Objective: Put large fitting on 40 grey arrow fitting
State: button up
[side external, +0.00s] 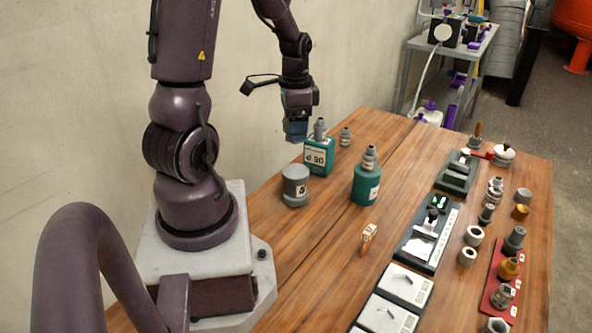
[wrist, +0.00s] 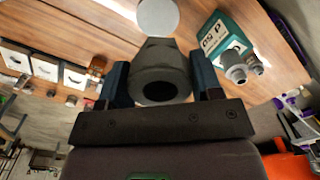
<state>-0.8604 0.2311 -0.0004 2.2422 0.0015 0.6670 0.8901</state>
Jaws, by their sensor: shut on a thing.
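My gripper (side external: 296,131) hangs above the back left of the wooden table. In the wrist view its two blue fingers are closed on the large fitting (wrist: 160,73), a dark grey piece with a round opening facing the camera. In the side view the fingers mostly hide this piece. A grey cylinder (side external: 295,186) with an arrow label stands upright on the table, below my gripper and apart from it. A pale round top, apparently this cylinder's (wrist: 158,17), shows beyond the held fitting in the wrist view.
A teal box (side external: 319,158) with grey fittings on top stands close beside the gripper. A teal round container (side external: 367,187) topped by a grey fitting is to the right. A small tag block (side external: 368,233) stands nearer. Several fittings and trays fill the right side.

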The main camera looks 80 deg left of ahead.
aim_at(296, 170)
jog(key=shift+d+f, duration=0.15)
jog(key=shift+f, duration=0.15)
notch_tip(296, 170, down, 8)
jog(key=shift+r, duration=0.25)
jog(key=o, duration=0.9)
jog(key=shift+f, duration=0.1)
jog(key=shift+o, duration=0.3)
